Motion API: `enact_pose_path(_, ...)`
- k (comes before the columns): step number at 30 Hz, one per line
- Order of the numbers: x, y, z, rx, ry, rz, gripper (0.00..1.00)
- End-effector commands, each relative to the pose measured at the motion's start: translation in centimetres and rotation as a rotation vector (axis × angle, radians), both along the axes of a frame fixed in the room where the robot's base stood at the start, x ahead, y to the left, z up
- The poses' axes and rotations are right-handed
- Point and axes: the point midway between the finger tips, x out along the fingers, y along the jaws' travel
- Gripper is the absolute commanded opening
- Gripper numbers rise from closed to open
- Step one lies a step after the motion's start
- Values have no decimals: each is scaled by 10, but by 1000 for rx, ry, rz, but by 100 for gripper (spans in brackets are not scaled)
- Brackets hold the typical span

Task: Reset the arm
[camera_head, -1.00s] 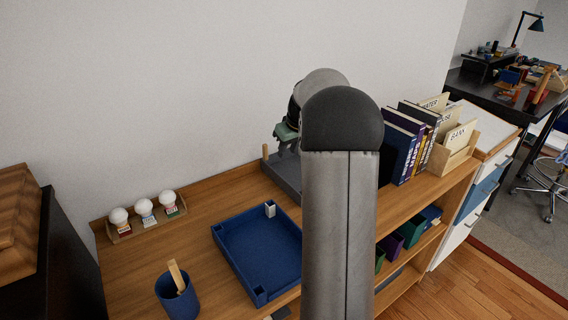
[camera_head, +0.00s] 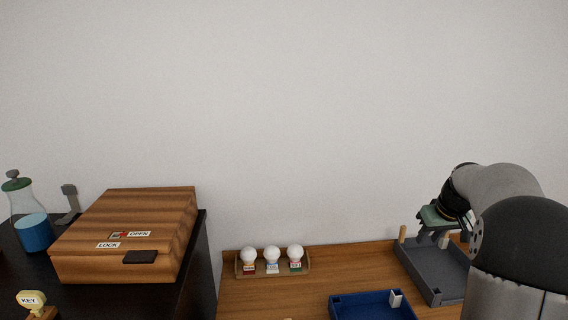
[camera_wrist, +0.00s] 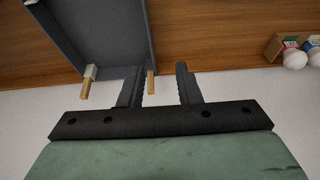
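My gripper (camera_head: 440,236) is at the right in the head view, low over the grey tray (camera_head: 418,270) on the wooden shelf top. The grey tray fills the upper left of the wrist view (camera_wrist: 105,52).
A blue tray (camera_head: 372,306) and a rack of three white-topped stamps (camera_head: 272,262) sit on the shelf top (camera_head: 235,300). A wooden box (camera_head: 130,240), a glass bottle (camera_head: 22,200) and a KEY-labelled piece (camera_head: 32,300) stand on the dark surface at left. The wall is close behind.

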Motion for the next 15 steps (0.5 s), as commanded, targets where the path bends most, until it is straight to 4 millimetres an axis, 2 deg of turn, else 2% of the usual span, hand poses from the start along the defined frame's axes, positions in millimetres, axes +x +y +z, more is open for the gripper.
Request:
enact_pose_path(1, -7, 28, 5, 6, 13, 13, 30)
enact_pose_path(5, -48, 110, 4, 25, 82, 23, 30)
enact_pose_path(6, -66, 136, 2, 30, 106, 24, 30)
enact_pose_path(8, -95, 172, -3, 33, 141, 25, 30)
enact_pose_path(9, -117, 193, -8, 33, 164, 25, 30)
enact_pose_path(12, -174, 237, -24, 27, 219, 25, 30)
enact_pose_path(15, -227, 265, -42, 16, 264, 23, 30)
